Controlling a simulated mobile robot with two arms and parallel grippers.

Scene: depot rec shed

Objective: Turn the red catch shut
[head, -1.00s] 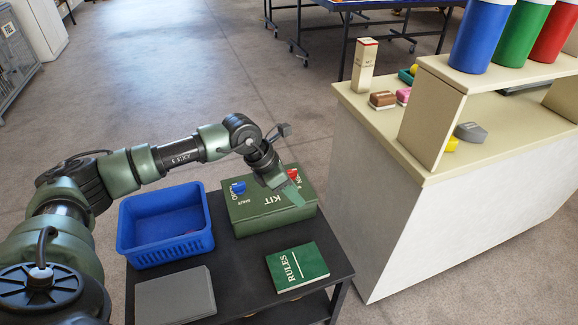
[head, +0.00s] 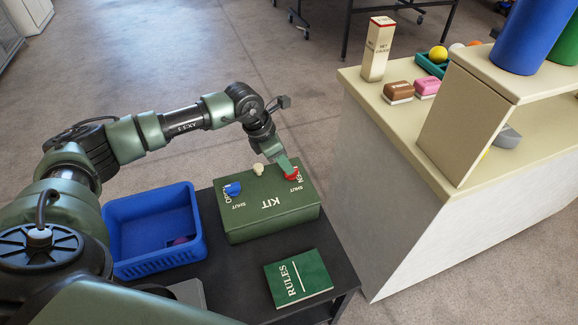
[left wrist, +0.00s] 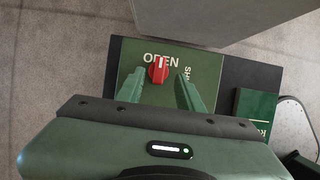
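The red catch (head: 291,175) is on the lid of the green kit box (head: 268,212), towards its far right. In the left wrist view the red catch (left wrist: 158,72) has a white mark pointing at the word OPEN; the word SHUT is to its right. My left gripper (head: 284,164) is over the catch from above. In the left wrist view its two green fingers are open, one on each side of the catch, with gaps showing; whether they reach down around it I cannot tell. My right gripper is not in view.
A blue catch (head: 232,189) is at the left of the lid. A blue bin (head: 150,250) stands left of the box, and a green RULES book (head: 298,278) lies in front on the black table (head: 240,275). A beige-topped counter (head: 420,160) stands close on the right.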

